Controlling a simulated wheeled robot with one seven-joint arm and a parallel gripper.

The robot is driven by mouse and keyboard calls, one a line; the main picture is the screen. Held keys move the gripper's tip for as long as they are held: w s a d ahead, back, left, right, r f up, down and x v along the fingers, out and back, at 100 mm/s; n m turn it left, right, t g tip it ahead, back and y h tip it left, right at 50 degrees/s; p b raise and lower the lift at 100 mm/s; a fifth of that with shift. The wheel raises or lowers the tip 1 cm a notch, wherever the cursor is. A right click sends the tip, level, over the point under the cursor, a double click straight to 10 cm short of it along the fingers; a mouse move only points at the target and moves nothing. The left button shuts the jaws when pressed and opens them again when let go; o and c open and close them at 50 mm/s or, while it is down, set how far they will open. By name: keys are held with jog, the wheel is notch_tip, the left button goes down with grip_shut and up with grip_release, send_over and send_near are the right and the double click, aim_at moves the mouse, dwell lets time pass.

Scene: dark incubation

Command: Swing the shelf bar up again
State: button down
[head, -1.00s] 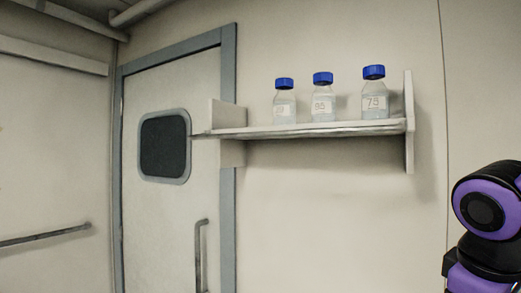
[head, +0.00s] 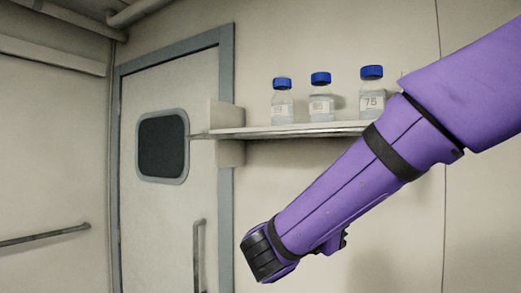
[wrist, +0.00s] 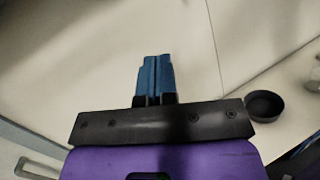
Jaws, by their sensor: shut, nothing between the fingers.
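The shelf (head: 285,127) is a pale board on the wall with end plates. A thin grey bar (head: 270,134) runs low along its front edge, level with the board, and its left end sticks out past the shelf's left side. My arm covers its right end. Three clear bottles with blue caps, the left one (head: 282,103), middle one (head: 321,100) and right one (head: 371,95), stand upright behind the bar. In the wrist view, my gripper (wrist: 156,60) has its blue fingers together, with nothing between them. In the head view, the fingers cannot be made out; my arm's black-ended part sits below the shelf.
A grey-framed door (head: 165,210) with a dark window (head: 163,146) and a vertical handle (head: 198,255) is left of the shelf. A rail (head: 45,236) crosses the left wall. The wrist view shows a dark round dish (wrist: 265,106) at right. The wall below the shelf's left part is clear.

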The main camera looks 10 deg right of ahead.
aim_at(277, 132)
jog(key=a+r+n+t+y, duration=0.15)
jog(key=a+n+t, duration=0.8)
jog(key=a, duration=0.95)
jog(key=w+d+r+m+t, duration=0.1)
jog(key=w+d+r, duration=0.1)
jog(key=r, duration=0.4)
jog(key=w+d+r+m+t, duration=0.1)
jog(key=w+d+r, duration=0.1)
jog(key=r, duration=0.3)
jog(key=shift+w+r, duration=0.35)
jog(key=shift+w, duration=0.2)
jog(key=shift+a+r, duration=0.1)
jog(key=shift+r, duration=0.05)
jog(key=shift+s+r+g, duration=0.1)
jog(key=shift+r+g, duration=0.1)
jog(key=shift+g, duration=0.15)
